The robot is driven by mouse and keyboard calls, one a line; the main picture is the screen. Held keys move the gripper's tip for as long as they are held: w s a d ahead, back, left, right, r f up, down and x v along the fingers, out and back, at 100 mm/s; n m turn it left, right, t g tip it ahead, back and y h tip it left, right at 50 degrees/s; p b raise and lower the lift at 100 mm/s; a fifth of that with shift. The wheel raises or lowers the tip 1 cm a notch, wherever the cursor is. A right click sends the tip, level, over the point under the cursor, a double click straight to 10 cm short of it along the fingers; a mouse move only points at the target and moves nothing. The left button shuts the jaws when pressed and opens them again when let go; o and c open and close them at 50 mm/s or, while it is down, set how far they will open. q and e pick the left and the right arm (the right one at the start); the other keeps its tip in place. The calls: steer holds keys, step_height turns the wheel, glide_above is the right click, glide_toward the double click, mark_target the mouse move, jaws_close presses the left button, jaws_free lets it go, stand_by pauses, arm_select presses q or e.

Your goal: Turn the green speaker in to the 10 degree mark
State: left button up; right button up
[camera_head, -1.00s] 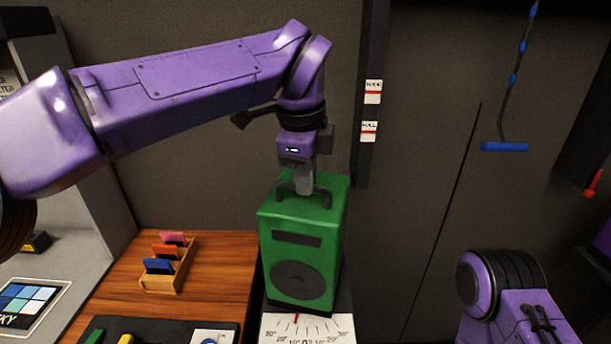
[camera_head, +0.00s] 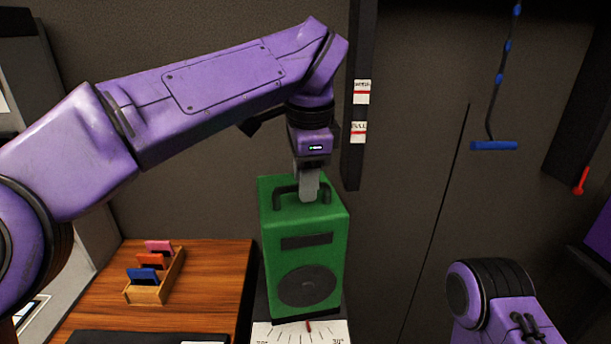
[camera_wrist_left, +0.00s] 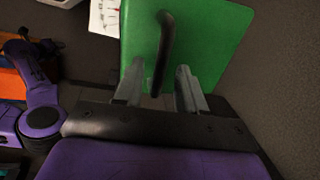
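The green speaker (camera_head: 328,245) stands upright on a stand in the head view, with a black handle (camera_head: 283,192) on top and a round grille. A white degree scale (camera_head: 272,333) lies at its front foot, cut off by the lower edge. The red pointer (camera_head: 309,327) is a little right of the scale's middle; the exact mark cannot be read. My left gripper (camera_head: 309,190) is down at the handle. In the left wrist view its fingers (camera_wrist_left: 158,82) stand apart on both sides of the handle (camera_wrist_left: 165,45), with gaps showing. My right gripper is out of view.
A wooden rack (camera_head: 157,290) with coloured cards sits on the wooden surface left of the speaker. A blue handle (camera_head: 494,146) hangs at upper right, with a red lever (camera_head: 581,181) beyond it. My right arm shows at lower right.

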arm_select(q)
steer(key=shift+r, duration=0.1)
step_height(320, 180, up, 10)
steer(key=s+p, duration=0.2)
steer(key=p, duration=0.1)
steer(key=shift+d, duration=0.2)
steer(key=shift+r, duration=0.1)
